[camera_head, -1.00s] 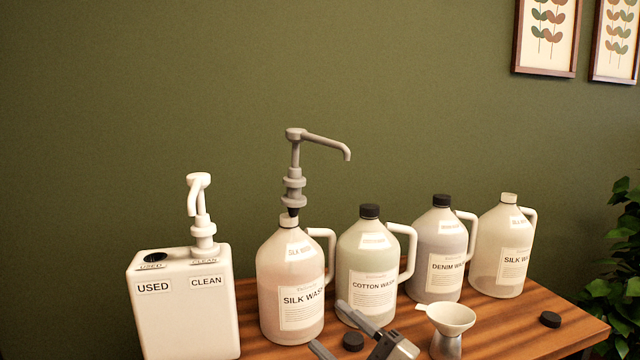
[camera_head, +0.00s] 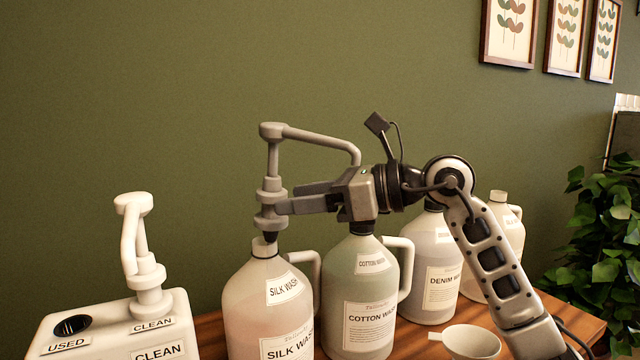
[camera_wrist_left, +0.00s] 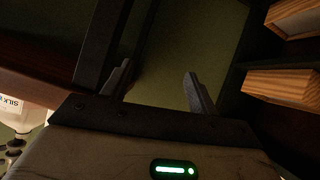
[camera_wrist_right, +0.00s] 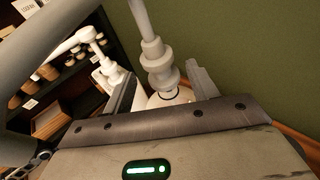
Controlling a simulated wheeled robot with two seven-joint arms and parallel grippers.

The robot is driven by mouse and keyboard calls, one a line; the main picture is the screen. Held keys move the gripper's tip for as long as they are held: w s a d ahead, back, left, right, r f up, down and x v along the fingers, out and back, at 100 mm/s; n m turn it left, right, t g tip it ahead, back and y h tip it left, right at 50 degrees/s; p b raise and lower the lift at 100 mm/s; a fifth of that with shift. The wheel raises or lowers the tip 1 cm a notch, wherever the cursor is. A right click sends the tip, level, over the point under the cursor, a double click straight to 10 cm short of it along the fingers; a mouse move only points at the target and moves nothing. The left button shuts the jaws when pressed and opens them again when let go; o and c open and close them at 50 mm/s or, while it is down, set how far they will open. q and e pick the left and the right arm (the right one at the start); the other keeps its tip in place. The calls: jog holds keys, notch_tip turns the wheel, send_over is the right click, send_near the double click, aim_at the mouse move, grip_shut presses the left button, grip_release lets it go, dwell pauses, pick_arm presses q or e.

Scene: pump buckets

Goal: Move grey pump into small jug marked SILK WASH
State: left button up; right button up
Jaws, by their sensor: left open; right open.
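The grey pump (camera_head: 269,190) stands upright at the mouth of the pink front jug marked SILK WASH (camera_head: 250,305), its dark lower end at the neck. Its spout points right. A second jug marked SILK WASH (camera_head: 509,222) stands at the far right, partly behind my arm. My right gripper (camera_head: 280,199) is open at the pump's collar, coming from the right. The right wrist view shows the pump (camera_wrist_right: 160,72) between the two fingers, with no clear grip. My left gripper (camera_wrist_left: 158,88) is open and empty in its own wrist view and outside the head view.
A white container marked USED and CLEAN (camera_head: 100,335) stands front left, holding a white pump (camera_head: 145,265). COTTON WASH (camera_head: 368,290) and DENIM WASH (camera_head: 432,285) jugs stand right of the pink jug. A funnel (camera_head: 470,341) is at the front. A plant (camera_head: 605,225) is at right.

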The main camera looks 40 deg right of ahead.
aim_at(270, 201)
jog(key=shift+p+x, duration=1.25)
jog(key=shift+x, duration=1.5)
jog(key=c, duration=1.2)
grip_shut()
